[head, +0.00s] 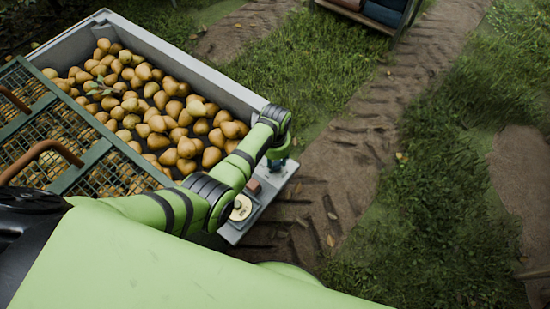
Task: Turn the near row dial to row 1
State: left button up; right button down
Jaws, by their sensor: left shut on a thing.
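A grey panel (232,236) juts out at the near right corner of the pear bin. A round cream dial (241,208) lies on the panel, partly beside my green arm. My left gripper (277,165) reaches down at the panel's far end, apart from this cream dial. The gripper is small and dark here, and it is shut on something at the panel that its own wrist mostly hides. I cannot tell the setting of any dial. My right gripper is not in view.
A small reddish block (254,187) sits on the panel between the cream dial and the gripper. The grey bin (190,67) is full of pears (150,100). A green mesh frame (93,158) covers its left part. Grass and a muddy track (370,135) lie to the right.

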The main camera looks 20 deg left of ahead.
pick_arm(q)
jog(key=n+p, duration=0.1)
jog(key=n, duration=0.1)
jog(key=n+p, duration=0.1)
jog(key=n, duration=0.1)
jog(key=shift+w+d+r+n, duration=0.1)
jog(key=shift+d+r+n, duration=0.05)
jog(key=shift+n, duration=0.15)
jog(key=shift+w+n+p, duration=0.1)
jog(key=shift+n+p, duration=0.4)
jog(key=shift+n, duration=2.1)
jog(key=o, duration=1.1)
jog(key=shift+o, duration=0.2)
jog(key=shift+a, duration=0.2)
notch_tip(320, 180, up, 12)
